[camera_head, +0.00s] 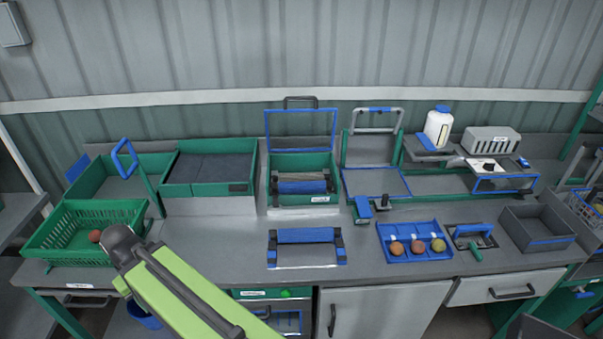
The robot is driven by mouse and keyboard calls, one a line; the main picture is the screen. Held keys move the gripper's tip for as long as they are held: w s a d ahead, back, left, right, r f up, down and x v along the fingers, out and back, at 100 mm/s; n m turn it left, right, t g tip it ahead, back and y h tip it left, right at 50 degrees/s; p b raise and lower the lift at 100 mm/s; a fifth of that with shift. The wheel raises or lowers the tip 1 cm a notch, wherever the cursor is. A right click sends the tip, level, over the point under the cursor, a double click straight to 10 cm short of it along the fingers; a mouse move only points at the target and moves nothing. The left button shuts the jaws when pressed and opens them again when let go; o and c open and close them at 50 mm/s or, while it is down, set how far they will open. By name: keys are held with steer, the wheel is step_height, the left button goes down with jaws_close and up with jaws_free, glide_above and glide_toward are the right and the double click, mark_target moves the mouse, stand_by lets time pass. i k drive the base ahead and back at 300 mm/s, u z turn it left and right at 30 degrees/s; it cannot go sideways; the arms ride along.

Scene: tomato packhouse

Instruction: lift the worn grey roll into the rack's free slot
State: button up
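A green open-topped box (271,163) stands at the back middle of the bench, its clear blue-framed lid raised. In it lie a blue roll (302,187) and, just behind, a grey roll (298,176); they are too small to tell which is worn. In front of the box, a dark low rack (272,250) stands on the bench with a blue roll (305,235) across its back. The front part of this rack looks empty. My arm reaches in from the bottom, left of the rack, but no gripper fingers show.
A green crate (75,248) with a red ball is at the left. A blue tray (420,254) with tomatoes and a grey bin (515,235) stand at the right. A small green-and-blue tool (362,208) stands behind the tray. Bare bench lies around the rack.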

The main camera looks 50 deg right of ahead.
mark_target(296, 176)
steer(key=z, duration=0.35)
steer(key=i, duration=0.9)
steer(key=z, duration=0.45)
